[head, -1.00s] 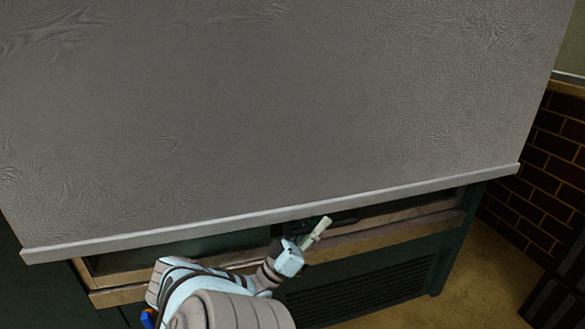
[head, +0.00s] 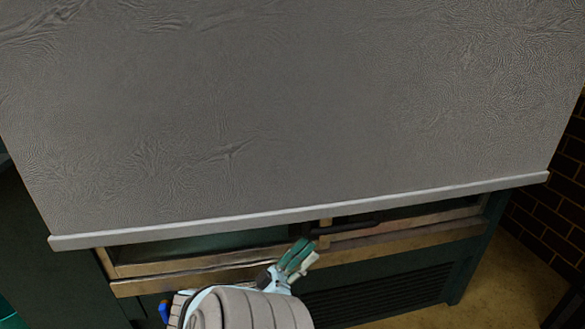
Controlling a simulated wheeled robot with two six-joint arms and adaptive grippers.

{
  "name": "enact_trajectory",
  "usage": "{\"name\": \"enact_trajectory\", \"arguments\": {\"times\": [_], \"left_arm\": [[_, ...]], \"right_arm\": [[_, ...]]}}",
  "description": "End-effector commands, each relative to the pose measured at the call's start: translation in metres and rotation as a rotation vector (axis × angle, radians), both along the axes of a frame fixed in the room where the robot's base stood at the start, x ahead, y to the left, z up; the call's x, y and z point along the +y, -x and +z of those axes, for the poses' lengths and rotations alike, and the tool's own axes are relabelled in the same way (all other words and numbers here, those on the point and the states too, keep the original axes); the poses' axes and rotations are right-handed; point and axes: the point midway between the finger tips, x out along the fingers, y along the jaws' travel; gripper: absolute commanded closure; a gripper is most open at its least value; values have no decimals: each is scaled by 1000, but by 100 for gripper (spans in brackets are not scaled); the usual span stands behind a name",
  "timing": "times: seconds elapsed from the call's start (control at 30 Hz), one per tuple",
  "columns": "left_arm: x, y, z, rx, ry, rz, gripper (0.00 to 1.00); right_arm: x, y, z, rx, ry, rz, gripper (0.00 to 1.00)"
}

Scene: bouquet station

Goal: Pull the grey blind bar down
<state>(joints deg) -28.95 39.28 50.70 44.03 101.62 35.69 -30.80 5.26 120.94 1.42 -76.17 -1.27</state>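The grey blind bar (head: 400,202) is a pale, straight strip along the lower edge of the large grey blind (head: 300,110). It runs nearly the full width of the head view, sloping up to the right. My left gripper (head: 299,253) is below the bar near the middle of its length, apart from it in the picture. Its teal and cream fingers point up and to the right, close together; from this angle the gap between them is unclear. Nothing shows in its grasp. My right gripper is not in view.
Behind and below the bar is a dark green cabinet (head: 392,276) with a wooden ledge (head: 400,238) and a dark vent. A brick wall (head: 548,222) and tan floor (head: 505,285) lie at the right. The blind hides what is behind it.

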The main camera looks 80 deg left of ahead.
Motion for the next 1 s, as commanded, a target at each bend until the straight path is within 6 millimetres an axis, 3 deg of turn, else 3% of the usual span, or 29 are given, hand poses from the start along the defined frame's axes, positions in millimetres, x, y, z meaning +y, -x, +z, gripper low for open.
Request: {"name": "enact_trajectory", "arguments": {"times": [0.33,0.57,0.8,0.87,0.93,1.0], "left_arm": [[-3,25,-25,0,0,4,64],[-6,32,-32,2,2,-2,64],[-6,32,-31,2,2,-2,64],[-6,31,-32,5,5,-2,73],[-6,23,-40,35,31,6,75],[-9,1,-61,117,92,19,75]], "right_arm": [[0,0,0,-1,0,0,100],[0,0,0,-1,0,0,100],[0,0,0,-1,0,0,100],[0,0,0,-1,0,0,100],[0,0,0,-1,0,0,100],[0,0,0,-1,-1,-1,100]]}}
